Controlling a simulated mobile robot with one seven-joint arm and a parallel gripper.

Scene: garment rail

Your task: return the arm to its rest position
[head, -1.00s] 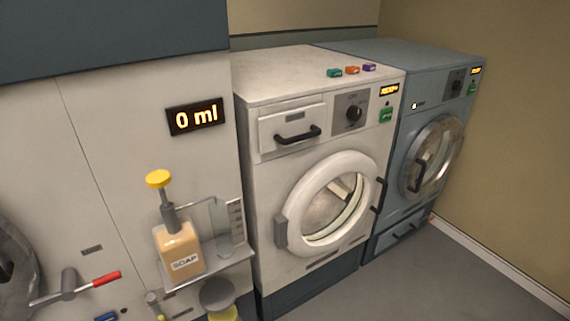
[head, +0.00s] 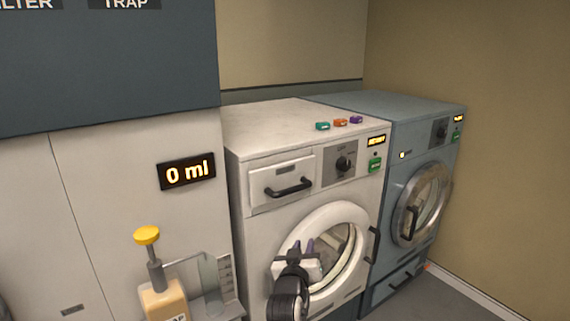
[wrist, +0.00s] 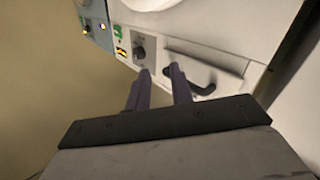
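My gripper (head: 304,244) shows in the head view in front of the white washing machine's round door (head: 340,224), at the lower middle. Its two purple-grey fingers point up, apart, with nothing between them. In the wrist view my gripper (wrist: 158,70) also shows a gap between its fingers. Beyond the fingertips there I see the white machine (wrist: 220,30) with its dark drawer handle (wrist: 190,72) and knob (wrist: 140,52). The rest of my arm is mostly out of view below.
The white machine has a closed drawer (head: 282,182) and three small coloured blocks (head: 340,123) on top. A blue-grey machine (head: 405,140) stands to its right. At left, a soap bottle (head: 165,300) with a yellow pump stands below a "0 ml" display (head: 187,171). Some floor is clear at lower right.

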